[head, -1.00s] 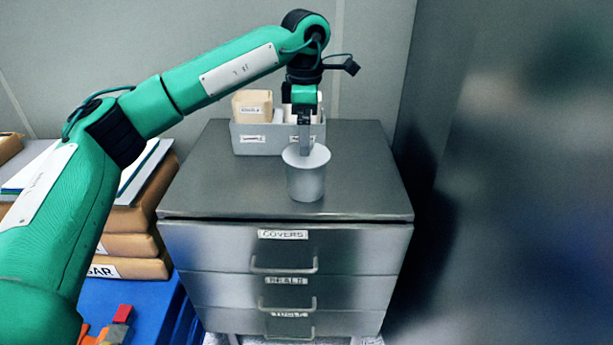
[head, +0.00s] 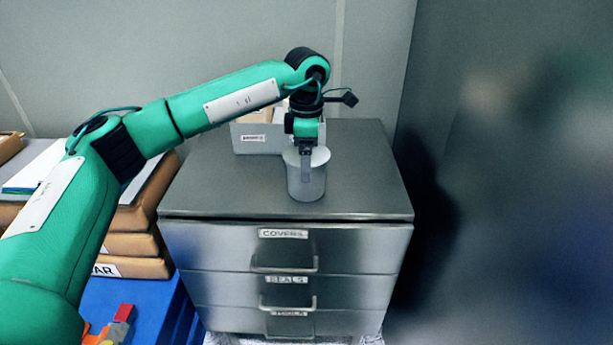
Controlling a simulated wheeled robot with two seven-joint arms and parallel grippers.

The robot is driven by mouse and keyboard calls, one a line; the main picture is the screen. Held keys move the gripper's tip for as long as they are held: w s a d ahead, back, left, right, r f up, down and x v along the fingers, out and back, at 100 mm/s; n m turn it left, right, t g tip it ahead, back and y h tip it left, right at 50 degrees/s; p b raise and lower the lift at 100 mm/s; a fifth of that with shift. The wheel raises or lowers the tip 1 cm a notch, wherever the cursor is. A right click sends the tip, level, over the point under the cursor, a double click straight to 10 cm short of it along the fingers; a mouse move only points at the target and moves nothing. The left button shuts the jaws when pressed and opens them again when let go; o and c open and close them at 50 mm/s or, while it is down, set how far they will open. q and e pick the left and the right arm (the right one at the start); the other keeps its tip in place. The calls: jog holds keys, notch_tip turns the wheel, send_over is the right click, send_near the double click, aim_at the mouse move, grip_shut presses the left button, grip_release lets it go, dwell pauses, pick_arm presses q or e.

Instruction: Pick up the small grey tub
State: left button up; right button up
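The small grey tub (head: 306,191) stands upright on the steel top of the drawer cabinet (head: 235,190), near the middle of its front half. My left gripper (head: 306,178) points straight down at the tub. One finger shows in front of the tub's rim and upper part. The other finger is hidden behind it, so I cannot tell how far apart they are or whether they touch the tub. My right gripper is not in view.
A grey bin (head: 250,140) with packets stands behind the tub, partly hidden by my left arm. Brown sacks (head: 135,245) and a blue surface (head: 150,305) are at the left. The cabinet top is clear right of the tub. A dark panel (head: 510,180) stands at the right.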

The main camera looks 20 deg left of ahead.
pick_arm(q)
jog(key=c, duration=0.4)
jog(key=shift+r, duration=0.1)
